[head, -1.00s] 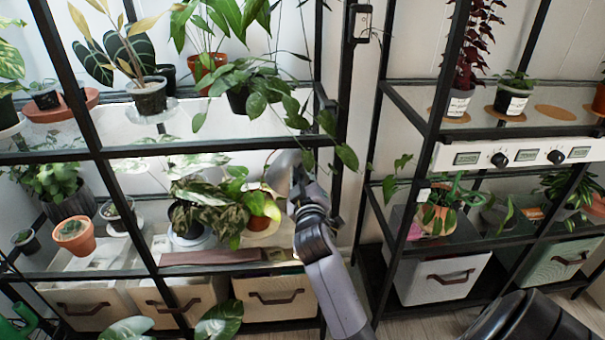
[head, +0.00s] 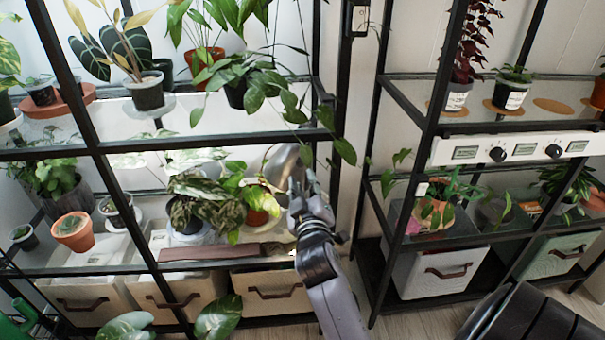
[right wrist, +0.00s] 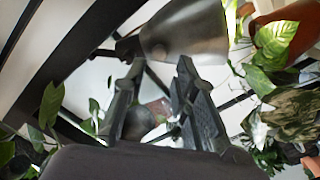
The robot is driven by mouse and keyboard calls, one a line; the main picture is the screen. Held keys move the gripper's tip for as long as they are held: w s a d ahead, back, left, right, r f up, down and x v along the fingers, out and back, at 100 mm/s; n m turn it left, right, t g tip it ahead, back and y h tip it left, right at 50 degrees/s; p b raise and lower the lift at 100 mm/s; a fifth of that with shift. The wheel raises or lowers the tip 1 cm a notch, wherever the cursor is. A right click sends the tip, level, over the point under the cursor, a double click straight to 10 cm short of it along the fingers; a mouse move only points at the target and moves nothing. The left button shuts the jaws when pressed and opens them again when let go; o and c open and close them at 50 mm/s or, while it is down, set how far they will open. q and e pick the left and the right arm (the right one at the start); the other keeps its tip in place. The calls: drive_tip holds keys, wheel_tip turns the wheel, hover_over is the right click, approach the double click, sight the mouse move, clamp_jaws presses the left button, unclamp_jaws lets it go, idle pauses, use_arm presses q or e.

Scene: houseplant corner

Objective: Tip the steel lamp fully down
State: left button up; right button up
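The steel lamp shows as a grey metal shade (head: 280,163) at the right end of the left rack's middle shelf in the head view. In the right wrist view the shade (right wrist: 187,32) is large, just beyond my fingertips, with a dark joint at its left. My right gripper (right wrist: 161,66) is open with nothing between its fingers. In the head view the right gripper (head: 306,172) is right beside the shade, overlapping its right edge. I cannot tell whether they touch. The lamp's base and arm are mostly hidden. My left gripper is not in view.
A variegated plant (head: 205,205) and a yellow-green plant in an orange pot (head: 258,204) stand close left of the lamp. A black rack post (head: 345,110) rises close to the right gripper. Trailing leaves (head: 345,151) hang nearby. A gap separates the two racks.

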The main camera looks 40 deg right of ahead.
drive_tip(key=shift+v, duration=0.85)
